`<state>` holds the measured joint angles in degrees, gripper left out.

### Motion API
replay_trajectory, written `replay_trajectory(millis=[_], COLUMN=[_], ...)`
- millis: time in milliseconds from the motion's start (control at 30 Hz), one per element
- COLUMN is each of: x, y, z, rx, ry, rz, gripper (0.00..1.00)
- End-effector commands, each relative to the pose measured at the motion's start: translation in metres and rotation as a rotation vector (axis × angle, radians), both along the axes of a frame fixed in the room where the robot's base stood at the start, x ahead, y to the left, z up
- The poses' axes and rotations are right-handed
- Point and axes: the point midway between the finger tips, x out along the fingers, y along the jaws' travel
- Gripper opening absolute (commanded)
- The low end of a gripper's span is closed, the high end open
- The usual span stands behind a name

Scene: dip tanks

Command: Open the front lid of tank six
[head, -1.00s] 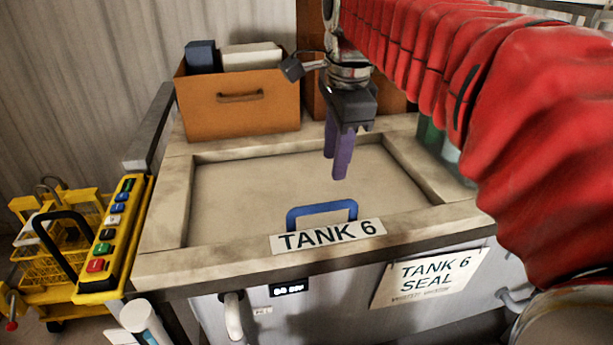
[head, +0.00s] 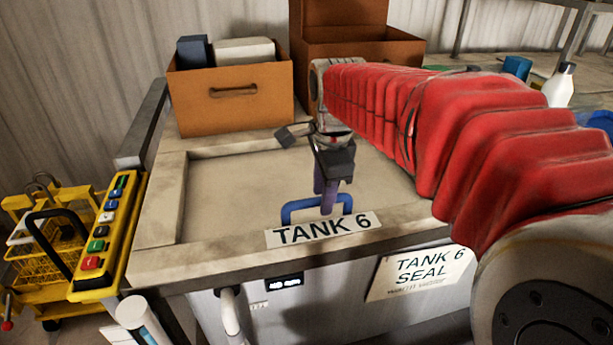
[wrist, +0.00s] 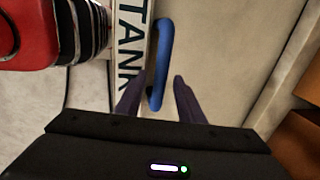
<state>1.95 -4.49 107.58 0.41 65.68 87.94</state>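The front lid (head: 235,188) of tank six is a beige panel lying flat and shut in its raised frame. A blue bar handle (head: 295,209) stands near its front edge, behind the TANK 6 label (head: 318,230). My gripper (head: 327,209) points down at the handle's right part, its purple fingers overlapping it in the head view. In the wrist view my gripper (wrist: 157,80) has its fingers spread, one on each side of the blue handle (wrist: 163,50), with gaps visible. Whether the fingertips touch the lid cannot be told.
Orange boxes (head: 232,108) stand behind the lid, one holding dark and white items. A yellow button panel (head: 105,235) is at the left. A TANK 6 SEAL sheet (head: 420,274) hangs on the tank front. A white bottle (head: 559,85) stands at the back right.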

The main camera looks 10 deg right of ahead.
Motion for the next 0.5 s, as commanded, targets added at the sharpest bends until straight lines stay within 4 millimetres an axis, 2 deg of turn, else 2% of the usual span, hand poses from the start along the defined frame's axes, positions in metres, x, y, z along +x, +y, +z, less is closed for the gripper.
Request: replay_trajectory(millis=[233, 500], x=[0.0002, 0.0002], y=[0.0001, 0.0002], z=[-0.0004, -0.0002], rx=[0.0, 0.0], ry=[0.0, 0.0], rz=[0.0, 0.0], gripper=[0.35, 0.16])
